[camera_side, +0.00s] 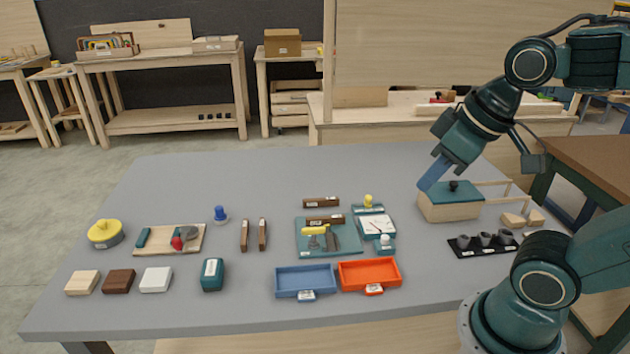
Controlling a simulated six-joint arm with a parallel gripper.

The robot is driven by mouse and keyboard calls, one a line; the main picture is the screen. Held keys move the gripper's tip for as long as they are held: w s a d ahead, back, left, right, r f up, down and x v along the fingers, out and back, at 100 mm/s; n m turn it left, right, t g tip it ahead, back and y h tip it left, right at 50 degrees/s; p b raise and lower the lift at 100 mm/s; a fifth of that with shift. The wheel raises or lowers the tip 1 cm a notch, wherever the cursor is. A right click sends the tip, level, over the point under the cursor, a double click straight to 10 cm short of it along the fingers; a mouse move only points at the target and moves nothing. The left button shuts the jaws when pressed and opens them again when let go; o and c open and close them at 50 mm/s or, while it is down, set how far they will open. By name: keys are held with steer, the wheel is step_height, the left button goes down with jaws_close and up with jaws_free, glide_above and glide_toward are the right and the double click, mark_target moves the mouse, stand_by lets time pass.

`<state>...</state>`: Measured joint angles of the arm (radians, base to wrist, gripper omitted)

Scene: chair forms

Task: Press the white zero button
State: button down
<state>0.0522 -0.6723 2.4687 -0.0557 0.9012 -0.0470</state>
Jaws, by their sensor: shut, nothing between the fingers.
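A small teal device with a white dial face (376,225) stands right of the table's middle. A round white button (386,240) sits at its front edge; I take it for the zero button, though any marking is too small to read. A yellow knob (368,200) is at the device's back. My gripper (424,186) is shut and empty, its blue fingers pointing down and left. It is up and to the right of the device in the picture, by the left end of a wooden box, apart from the button. The button is not hidden.
The wooden box (450,208) has a teal lid with a black knob. A teal tray (328,238) with tools lies left of the device. An orange tray (370,275) and a blue tray (305,282) are in front. A black holder (482,246) stands at right.

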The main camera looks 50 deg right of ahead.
steer(key=w, duration=0.2)
steer(key=n+g+y, duration=0.4)
steer(key=n+y, duration=0.2)
steer(key=y, duration=0.2)
glide_above(385, 240)
steer(key=d, duration=0.1)
step_height(385, 240, down, 16)
steer(key=shift+d+f+n+y, duration=0.3)
steer(key=shift+d+f+y, duration=0.1)
steer(key=shift+d+f, duration=0.2)
steer(key=shift+f, duration=0.1)
steer(key=shift+f, duration=4.25)
